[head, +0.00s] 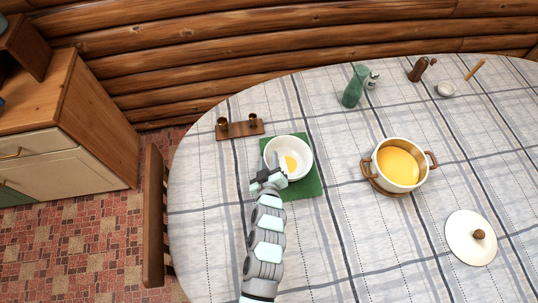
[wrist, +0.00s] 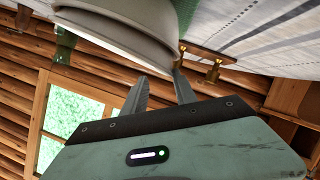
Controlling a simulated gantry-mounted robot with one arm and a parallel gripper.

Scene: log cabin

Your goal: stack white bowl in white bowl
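A white bowl (head: 303,148) sits on a green cloth (head: 307,186) and has a yellow patch inside. In the wrist view the white bowl (wrist: 115,22) fills the upper left, close to my fingers. It shows pale bands there; I cannot tell whether a second bowl is nested with it. My gripper (head: 275,172) is at the bowl's near left rim, with one finger showing over the bowl's inside. In the wrist view the fingers (wrist: 160,75) are apart, with a gap between the tips. No separate second bowl of similar size is visible.
A pot of yellow soup (head: 399,165) stands to the right, and its lid (head: 471,238) lies near the right edge. A wooden stand with small cups (head: 240,130), a green bottle (head: 355,86) and a small dish (head: 446,89) are farther back. The near right tablecloth is clear.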

